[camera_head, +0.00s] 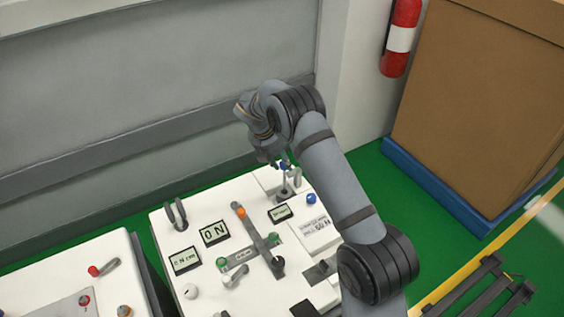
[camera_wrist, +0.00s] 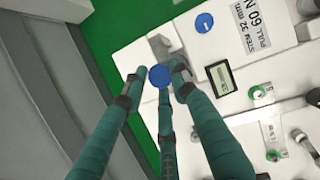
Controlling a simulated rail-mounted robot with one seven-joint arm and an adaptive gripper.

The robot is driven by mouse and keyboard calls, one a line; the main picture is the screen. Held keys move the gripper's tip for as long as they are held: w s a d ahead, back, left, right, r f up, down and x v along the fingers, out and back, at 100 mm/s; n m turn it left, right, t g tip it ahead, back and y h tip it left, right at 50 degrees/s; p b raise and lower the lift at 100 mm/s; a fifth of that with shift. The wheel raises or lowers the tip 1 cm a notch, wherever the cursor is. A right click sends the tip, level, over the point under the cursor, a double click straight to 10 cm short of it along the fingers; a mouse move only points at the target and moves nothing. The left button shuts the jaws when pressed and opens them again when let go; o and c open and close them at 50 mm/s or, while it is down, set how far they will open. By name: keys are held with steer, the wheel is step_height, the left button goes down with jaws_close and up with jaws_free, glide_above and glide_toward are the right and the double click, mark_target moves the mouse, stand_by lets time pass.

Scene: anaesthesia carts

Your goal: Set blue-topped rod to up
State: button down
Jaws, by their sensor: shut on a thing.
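A blue round top (camera_wrist: 159,76) sits between my gripper's fingertips (camera_wrist: 156,84) in the wrist view, with a finger close on either side of it. My gripper is shut on this blue-topped rod. In the head view the rod's blue top (camera_head: 283,164) shows just below my gripper (camera_head: 277,158), at the back right of the white cart top (camera_head: 200,265). The fingers and wrist partly hide the rod, and its tilt is hard to tell.
A second blue knob (camera_head: 311,198) stands to the right, near a "PULL 60 N" label (camera_wrist: 258,22). A small display (camera_wrist: 221,78) is close by. An orange-tipped lever (camera_head: 241,211) and a 0 N display (camera_head: 214,233) lie left. A wall stands behind.

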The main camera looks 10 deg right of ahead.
steer(key=shift+d+r+p, duration=0.25)
steer(key=shift+r, duration=0.35)
steer(key=shift+d+r+p, duration=0.2)
steer(key=shift+d+r, duration=0.05)
steer(key=shift+r, duration=0.3)
steer(key=shift+w+f, duration=0.15)
steer(key=c, duration=1.4)
jaws_free()
steer(key=shift+c, duration=0.2)
steer(key=shift+a, duration=0.15)
steer(key=shift+a, duration=0.1)
steer(key=shift+a+r, duration=0.1)
steer(key=shift+r, duration=0.3)
steer(key=v, duration=1.1)
steer(key=shift+s, duration=0.3)
